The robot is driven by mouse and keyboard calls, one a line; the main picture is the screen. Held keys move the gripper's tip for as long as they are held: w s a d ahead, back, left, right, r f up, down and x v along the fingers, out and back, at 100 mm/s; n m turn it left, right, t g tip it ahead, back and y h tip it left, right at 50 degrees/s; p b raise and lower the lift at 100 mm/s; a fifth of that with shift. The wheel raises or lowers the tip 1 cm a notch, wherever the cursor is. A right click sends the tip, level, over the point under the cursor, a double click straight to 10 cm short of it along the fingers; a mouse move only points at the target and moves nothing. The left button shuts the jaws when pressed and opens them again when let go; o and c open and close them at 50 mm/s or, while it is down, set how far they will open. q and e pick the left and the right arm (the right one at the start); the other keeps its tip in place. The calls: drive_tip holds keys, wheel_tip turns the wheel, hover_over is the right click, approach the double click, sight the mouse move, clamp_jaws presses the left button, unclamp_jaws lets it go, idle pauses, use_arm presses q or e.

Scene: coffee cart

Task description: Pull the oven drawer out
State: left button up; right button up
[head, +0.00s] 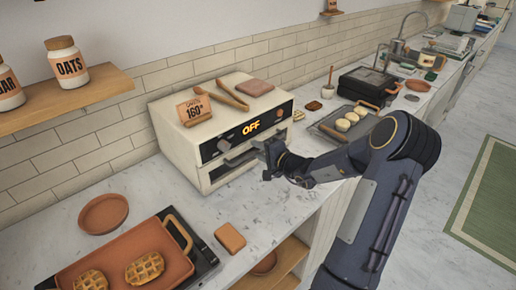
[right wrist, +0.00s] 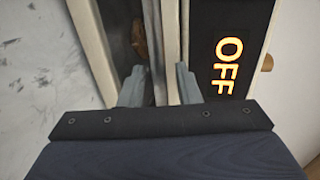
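The cream oven (head: 205,130) stands on the counter against the tiled wall. Its black panel (head: 245,130) shows OFF in orange; the lit OFF also shows in the right wrist view (right wrist: 229,66). Below the panel is the drawer front with a grey handle bar (head: 242,158). My right gripper (head: 268,158) is at the right end of this bar, in front of the oven. In the right wrist view its two fingers (right wrist: 160,84) stand apart on either side of the light bar (right wrist: 170,40); contact is unclear. A dark slot with something brown (right wrist: 139,38) shows beside it. My left gripper is out of view.
A waffle tray (head: 130,260), a brown sponge-like block (head: 230,237) and a round dish (head: 103,213) lie at the left. The counter before the oven is clear.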

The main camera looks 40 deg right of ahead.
drive_tip(key=shift+w, duration=0.2)
drive_tip(key=shift+c, duration=0.4)
clamp_jaws()
drive_tip(key=shift+s+f, duration=0.1)
drive_tip(key=shift+s, duration=0.05)
drive_tip(key=f+b+v, duration=0.1)
drive_tip(key=b+v, duration=0.2)
drive_tip(key=v, duration=0.6)
drive_tip(key=f+b+v, duration=0.2)
drive_tip(key=b+v, duration=0.1)
drive_tip(key=v, duration=0.7)
drive_tip(key=shift+s+f, duration=0.2)
drive_tip(key=shift+s, duration=0.2)
